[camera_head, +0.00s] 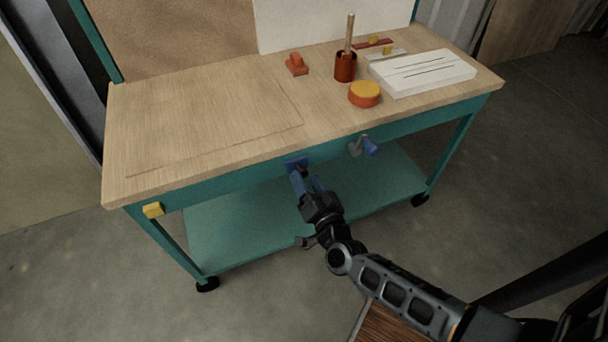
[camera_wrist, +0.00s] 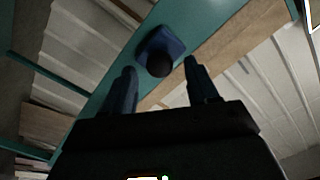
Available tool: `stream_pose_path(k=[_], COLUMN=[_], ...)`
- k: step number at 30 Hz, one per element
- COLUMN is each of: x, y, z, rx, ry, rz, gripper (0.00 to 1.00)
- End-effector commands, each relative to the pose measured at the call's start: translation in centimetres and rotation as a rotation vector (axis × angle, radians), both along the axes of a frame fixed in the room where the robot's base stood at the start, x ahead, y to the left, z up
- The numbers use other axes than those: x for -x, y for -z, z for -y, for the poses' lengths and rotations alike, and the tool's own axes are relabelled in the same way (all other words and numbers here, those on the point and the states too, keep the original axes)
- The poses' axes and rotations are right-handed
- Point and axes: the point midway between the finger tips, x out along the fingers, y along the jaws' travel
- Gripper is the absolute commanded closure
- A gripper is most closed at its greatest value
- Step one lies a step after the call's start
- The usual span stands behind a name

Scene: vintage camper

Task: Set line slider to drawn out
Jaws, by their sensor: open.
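A blue square plate with a dark round knob (camera_head: 297,163) is fixed to the teal front edge of the workbench. Nothing in view is labelled as the line slider, so I cannot tell for sure that this is it. In the wrist view, the blue plate (camera_wrist: 170,43) and its dark knob (camera_wrist: 160,65) lie ahead between my fingertips. My gripper (camera_head: 307,182) is open just in front of the plate. Its fingers (camera_wrist: 160,68) stand on both sides of the knob, with nothing held. Whether either finger touches the knob cannot be told.
The front edge also carries a grey-and-blue fitting (camera_head: 363,147) to the right and a yellow block (camera_head: 153,210) at the left corner. On the wooden top (camera_head: 200,120) stand a red cup (camera_head: 345,68), a yellow-topped disc (camera_head: 365,94) and a white slotted block (camera_head: 422,73). A teal shelf (camera_head: 250,225) lies below.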

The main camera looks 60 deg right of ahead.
Motion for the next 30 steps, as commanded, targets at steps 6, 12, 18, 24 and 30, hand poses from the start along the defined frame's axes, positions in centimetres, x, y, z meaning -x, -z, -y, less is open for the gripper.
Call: stream_pose_path(k=[6,12,18,24,30], x=[3.0,4.1,4.2,4.2,4.2], y=[0.1,0.1,0.0,0.0,0.0], z=[-2.0,-2.9,-3.0,-3.0,-3.0], rx=[0.0,0.0,0.0,0.0,0.0], ry=[0.001,0.001,0.0,0.0,-0.001], rz=[-0.001,-0.001,0.0,0.0,-0.001], gripper=[0.41,0.41,0.41,0.41,0.41])
